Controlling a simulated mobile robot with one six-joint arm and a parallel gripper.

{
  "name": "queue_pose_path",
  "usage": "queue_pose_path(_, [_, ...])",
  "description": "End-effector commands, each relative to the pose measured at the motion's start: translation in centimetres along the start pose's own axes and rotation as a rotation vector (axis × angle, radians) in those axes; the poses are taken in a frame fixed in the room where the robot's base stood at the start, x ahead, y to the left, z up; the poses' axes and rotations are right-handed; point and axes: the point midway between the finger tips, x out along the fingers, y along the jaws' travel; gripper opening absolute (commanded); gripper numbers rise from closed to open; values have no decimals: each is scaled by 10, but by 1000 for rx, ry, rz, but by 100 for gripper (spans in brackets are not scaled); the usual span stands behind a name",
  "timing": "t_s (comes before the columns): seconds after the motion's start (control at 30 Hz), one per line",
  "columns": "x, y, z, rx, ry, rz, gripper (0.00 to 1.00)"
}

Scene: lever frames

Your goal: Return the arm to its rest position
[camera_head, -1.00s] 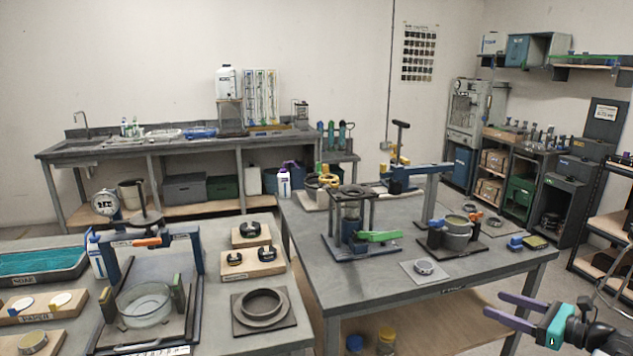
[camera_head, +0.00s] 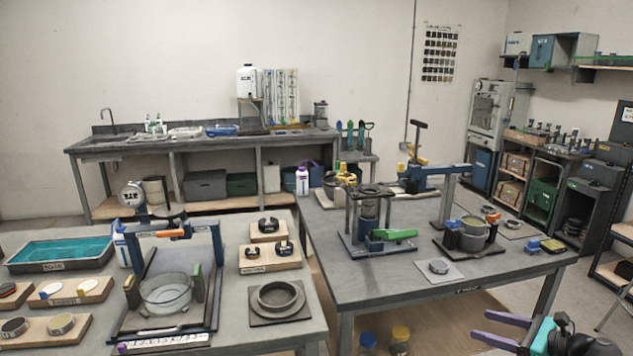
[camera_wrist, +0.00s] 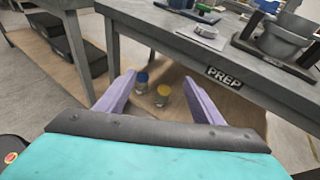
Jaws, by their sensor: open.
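My gripper (camera_head: 500,330) shows at the lower right of the head view, beside the front right corner of the right-hand table (camera_head: 500,285). Its two purple fingers are spread apart with nothing between them. In the wrist view my gripper (camera_wrist: 158,98) points toward the shelf under the table edge labelled PREP (camera_wrist: 225,77). Past the fingers, a blue-lidded jar (camera_wrist: 141,82) and a yellow-lidded jar (camera_wrist: 163,94) stand on that lower shelf, apart from the fingers. The rest of my arm is mostly out of view.
The right table bears a press with a green lever (camera_head: 395,234), a grey pot (camera_head: 473,236) and a small disc on a plate (camera_head: 439,267). The left table holds a frame with a glass dish (camera_head: 166,294). Open floor (camera_head: 590,290) lies right of the right table.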

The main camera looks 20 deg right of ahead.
Motion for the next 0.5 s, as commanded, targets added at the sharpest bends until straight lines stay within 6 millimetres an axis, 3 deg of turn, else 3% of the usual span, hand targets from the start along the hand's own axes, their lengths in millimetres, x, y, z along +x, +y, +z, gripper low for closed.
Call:
queue_pose_path(0.27, [82, 50, -47, -120, 116, 145, 62])
queue_pose_path(0.5, [148, 110, -94, -268, 219, 306, 62])
